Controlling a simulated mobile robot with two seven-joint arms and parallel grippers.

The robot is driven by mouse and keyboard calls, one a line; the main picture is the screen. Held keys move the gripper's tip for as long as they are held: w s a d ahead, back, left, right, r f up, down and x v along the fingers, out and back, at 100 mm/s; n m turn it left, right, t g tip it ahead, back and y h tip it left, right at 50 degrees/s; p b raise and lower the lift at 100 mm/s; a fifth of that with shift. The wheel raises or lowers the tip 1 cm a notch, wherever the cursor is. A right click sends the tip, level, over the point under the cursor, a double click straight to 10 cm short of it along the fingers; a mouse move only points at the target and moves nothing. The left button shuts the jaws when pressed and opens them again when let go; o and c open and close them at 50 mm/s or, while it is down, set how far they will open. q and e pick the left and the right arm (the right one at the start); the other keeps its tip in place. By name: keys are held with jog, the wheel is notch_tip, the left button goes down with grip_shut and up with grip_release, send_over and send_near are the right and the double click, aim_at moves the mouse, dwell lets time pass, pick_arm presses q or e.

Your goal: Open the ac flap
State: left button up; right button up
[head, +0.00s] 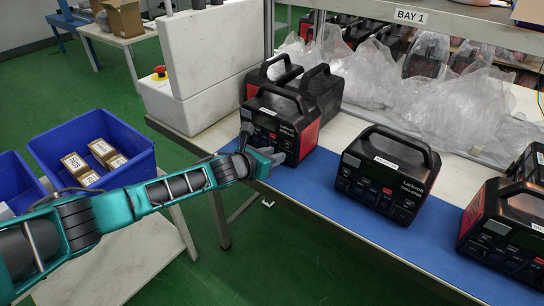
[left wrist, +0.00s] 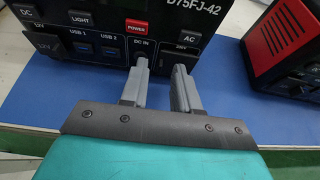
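The power station (head: 287,119) with black body and red side stands on the blue mat, at the left of the front row. Its front panel (left wrist: 100,30) fills the top of the left wrist view, with DC, LIGHT, POWER, USB and AC markings. The AC flap (left wrist: 181,48), marked 230V, is below the AC button (left wrist: 187,36); its lower part is hidden behind the right finger. My left gripper (left wrist: 160,68) is open, its two grey fingers apart and pointing at the panel around the DC IN and AC area. Contact cannot be told. The left gripper also shows in the head view (head: 273,157). My right gripper is not in view.
More power stations stand to the right (head: 388,174) and behind (head: 322,92). A white block with a red emergency button (head: 159,71) is at the left. Plastic bags (head: 455,112) lie at the back. A blue bin (head: 127,136) with small boxes is at the lower left.

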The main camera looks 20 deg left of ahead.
pick_arm(q)
grip_shut()
dwell(0.3)
